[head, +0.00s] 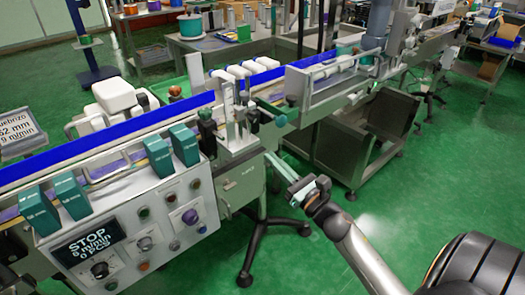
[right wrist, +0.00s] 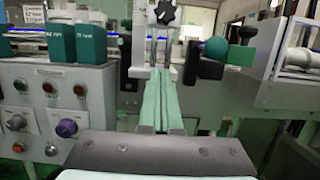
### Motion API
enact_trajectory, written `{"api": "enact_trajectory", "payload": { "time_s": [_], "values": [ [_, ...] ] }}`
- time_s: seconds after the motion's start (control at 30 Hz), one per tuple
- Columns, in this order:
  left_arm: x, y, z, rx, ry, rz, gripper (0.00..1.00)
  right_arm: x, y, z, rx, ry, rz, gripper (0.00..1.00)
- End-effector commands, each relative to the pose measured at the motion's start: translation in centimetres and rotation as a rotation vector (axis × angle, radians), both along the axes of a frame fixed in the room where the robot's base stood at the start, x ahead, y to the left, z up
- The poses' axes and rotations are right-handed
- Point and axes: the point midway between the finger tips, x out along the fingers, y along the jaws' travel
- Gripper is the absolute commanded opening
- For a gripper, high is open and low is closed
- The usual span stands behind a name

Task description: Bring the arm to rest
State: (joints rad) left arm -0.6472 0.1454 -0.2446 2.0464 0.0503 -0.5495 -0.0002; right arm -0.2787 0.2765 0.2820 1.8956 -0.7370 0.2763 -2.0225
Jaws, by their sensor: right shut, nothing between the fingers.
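My right gripper (head: 272,157) is in front of the sleeve applicator, over the green floor, with its pale green fingers pointing at the machine frame. In the right wrist view its fingers (right wrist: 155,98) lie side by side, shut, with nothing between them. The arm comes in from the lower right of the head view. The fingers appear close to the machine's front; whether they touch it I cannot tell. My left gripper is in neither view.
The control panel (head: 130,240) with its STOP display, knobs and buttons stands left of the gripper. Green boxes (head: 185,144) stand above it. A teal ball knob (head: 281,120) sticks out near the fingers. A machine leg (head: 262,235) stands below. Open green floor (head: 400,200) lies to the right.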

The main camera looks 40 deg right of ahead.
Motion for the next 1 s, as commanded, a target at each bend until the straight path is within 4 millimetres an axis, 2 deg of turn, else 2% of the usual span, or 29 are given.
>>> {"api": "enact_trajectory", "payload": {
  "time_s": [0.17,0.43,0.57,0.67,0.87,1.0],
  "values": [
    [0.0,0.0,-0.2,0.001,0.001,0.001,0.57,-1.4,-0.1,-0.4,0.0,0.001,0.0,0.0],
    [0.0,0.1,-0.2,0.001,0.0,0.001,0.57,-1.7,-0.1,-0.5,0.005,0.001,0.001,0.0],
    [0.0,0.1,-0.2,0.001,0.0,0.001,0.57,-1.8,0.4,-1.3,0.127,0.032,0.013,0.0],
    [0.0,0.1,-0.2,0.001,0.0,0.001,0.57,-2.1,1.3,-3.2,0.381,0.096,0.033,0.0],
    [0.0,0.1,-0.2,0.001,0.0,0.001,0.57,-3.7,4.6,-9.3,1.128,0.28,0.031,0.0],
    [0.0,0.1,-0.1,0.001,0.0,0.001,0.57,-5.9,8.0,-14.1,1.665,0.405,-0.044,0.0]
  ]
}}
